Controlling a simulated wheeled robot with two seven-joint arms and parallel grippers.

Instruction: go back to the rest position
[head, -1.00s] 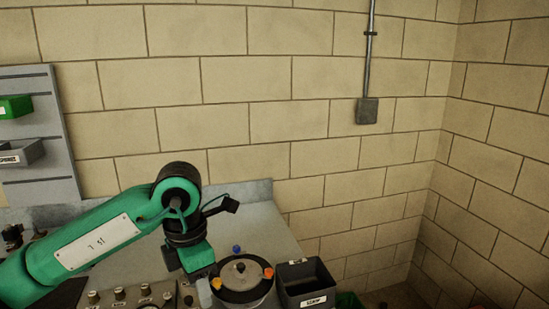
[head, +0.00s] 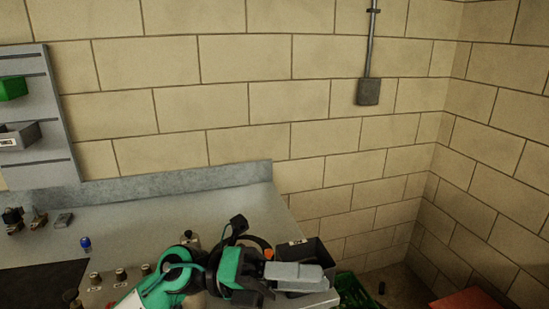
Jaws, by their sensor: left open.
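My left arm comes in low at the bottom of the head view, with its green and black wrist lying across the bench front. My left gripper (head: 300,275) points right, with pale grey fingers over the black bin (head: 318,252). The jaws are open, and I see nothing held between them. The wrist hides most of the round dial-like fixture; part of its orange piece (head: 258,242) shows behind. My right gripper is not in view.
The grey bench (head: 150,215) has a blue-capped piece (head: 85,242), small fittings (head: 38,219) and a row of knobs (head: 120,275). A green crate (head: 355,290) stands right of the bin. A red surface (head: 475,302) is at the lower right. The bench middle is clear.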

